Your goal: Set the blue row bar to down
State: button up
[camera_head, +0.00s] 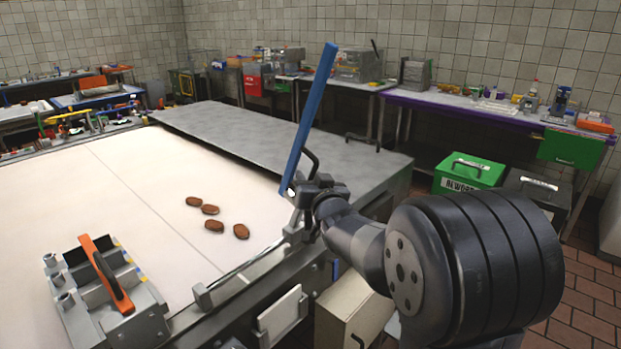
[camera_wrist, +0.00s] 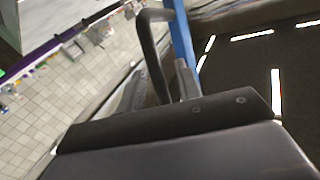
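The blue row bar (camera_head: 311,115) stands raised in the head view, steeply tilted, with its lower end at the right edge of the pale work surface. A black looped handle (camera_head: 313,162) sticks out from its right side near the lower end. My gripper (camera_head: 308,187) is at this handle, to the right of the bar. In the wrist view the handle (camera_wrist: 152,50) runs down between the two fingers (camera_wrist: 160,88), which are close on either side of it. The bar (camera_wrist: 181,42) shows just beyond the right finger. The exact finger contact is partly hidden.
The pale work surface (camera_head: 110,200) holds several brown oval pieces (camera_head: 213,225). A metal fixture with an orange handle (camera_head: 106,274) stands at the front left. A grey metal plate (camera_head: 270,135) lies behind the bar. A green bin (camera_head: 468,172) stands at right.

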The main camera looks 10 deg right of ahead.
jog(key=shift+c, duration=0.5)
grip_shut()
